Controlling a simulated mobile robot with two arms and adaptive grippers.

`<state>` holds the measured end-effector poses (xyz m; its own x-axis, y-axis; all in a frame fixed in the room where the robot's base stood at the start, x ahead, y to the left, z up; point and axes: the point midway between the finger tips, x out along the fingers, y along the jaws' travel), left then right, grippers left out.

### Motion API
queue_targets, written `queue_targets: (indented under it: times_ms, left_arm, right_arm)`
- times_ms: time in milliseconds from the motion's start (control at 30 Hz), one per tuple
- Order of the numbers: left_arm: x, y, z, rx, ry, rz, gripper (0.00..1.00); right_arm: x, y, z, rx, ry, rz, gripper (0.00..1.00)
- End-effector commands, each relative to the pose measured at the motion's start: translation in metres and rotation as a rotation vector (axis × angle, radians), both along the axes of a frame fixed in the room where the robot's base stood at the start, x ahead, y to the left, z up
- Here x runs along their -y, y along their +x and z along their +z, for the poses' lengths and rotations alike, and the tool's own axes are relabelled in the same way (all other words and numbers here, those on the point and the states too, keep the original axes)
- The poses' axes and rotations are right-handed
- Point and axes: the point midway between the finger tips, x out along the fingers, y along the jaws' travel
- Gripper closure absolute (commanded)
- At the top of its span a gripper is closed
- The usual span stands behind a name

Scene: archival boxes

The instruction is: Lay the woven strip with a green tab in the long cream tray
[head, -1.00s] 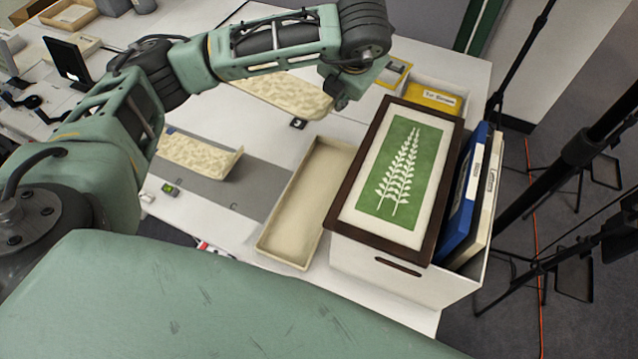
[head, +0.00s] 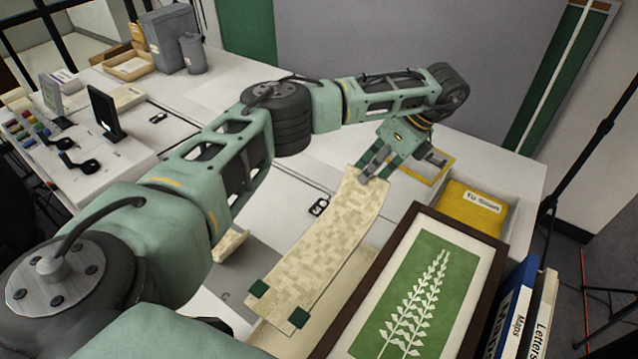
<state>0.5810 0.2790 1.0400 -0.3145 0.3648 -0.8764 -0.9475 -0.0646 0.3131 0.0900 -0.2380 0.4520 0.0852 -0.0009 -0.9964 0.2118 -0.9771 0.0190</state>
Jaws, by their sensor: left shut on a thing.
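My left gripper (head: 375,166) is shut on the far end of a pale woven strip (head: 325,237). The strip slopes down toward the camera, with a dark green square at each near corner; one is a green tab (head: 258,288). It shows in front of the long cream tray (head: 275,342), hiding much of it. I cannot tell whether the strip touches the tray. A second woven strip (head: 232,243) lies left of the tray, mostly hidden by my left arm. My right gripper is out of view.
A dark-framed green leaf picture (head: 425,290) lies close to the tray's right, with blue and cream folders (head: 508,312) beyond it. Stands and small tools occupy the table's left.

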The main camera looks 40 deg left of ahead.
Motion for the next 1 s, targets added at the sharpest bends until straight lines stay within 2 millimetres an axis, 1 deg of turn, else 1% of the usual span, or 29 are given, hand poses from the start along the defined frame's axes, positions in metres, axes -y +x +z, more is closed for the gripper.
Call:
queue_targets:
  times_ms: [33, 100, 200, 267, 367, 467, 500, 700, 733, 800, 900, 1000]
  left_arm:
    - [0.0, 0.0, -0.015, 0.001, 0.0, -0.001, 1.0]
    - [0.0, 0.0, -0.025, 0.0, -0.001, -0.002, 1.0]
    - [0.0, 0.0, -0.034, 0.0, -0.001, -0.003, 1.0]
    - [0.0, 0.0, -0.038, 0.0, -0.001, -0.003, 1.0]
    - [0.001, -0.001, -0.049, -0.003, -0.003, -0.005, 1.0]
    - [0.002, -0.002, -0.07, -0.006, -0.005, -0.004, 1.0]
    - [0.002, -0.002, -0.082, -0.006, -0.005, -0.004, 1.0]
    - [0.001, -0.003, -0.136, -0.007, -0.003, -0.003, 1.0]
    - [0.001, -0.002, -0.138, -0.005, -0.001, -0.002, 1.0]
    - [0.001, -0.002, -0.151, -0.005, 0.0, -0.004, 1.0]
    - [0.001, -0.001, -0.167, -0.002, 0.0, -0.003, 1.0]
    - [0.001, -0.001, -0.175, -0.001, 0.0, -0.004, 1.0]
  right_arm:
    - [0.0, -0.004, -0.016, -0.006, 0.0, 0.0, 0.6]
    - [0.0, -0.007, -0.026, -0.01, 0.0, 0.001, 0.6]
    - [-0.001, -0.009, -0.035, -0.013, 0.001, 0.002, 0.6]
    - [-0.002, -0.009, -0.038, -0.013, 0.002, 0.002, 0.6]
    - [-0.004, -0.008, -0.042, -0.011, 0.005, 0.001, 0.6]
    - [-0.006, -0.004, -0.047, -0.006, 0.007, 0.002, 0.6]
    - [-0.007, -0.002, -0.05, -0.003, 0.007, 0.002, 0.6]
    - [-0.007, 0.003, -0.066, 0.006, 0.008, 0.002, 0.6]
    - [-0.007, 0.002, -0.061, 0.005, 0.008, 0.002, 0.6]
    - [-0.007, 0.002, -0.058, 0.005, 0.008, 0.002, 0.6]
    - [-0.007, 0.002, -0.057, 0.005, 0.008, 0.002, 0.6]
    - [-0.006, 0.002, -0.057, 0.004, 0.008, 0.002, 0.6]
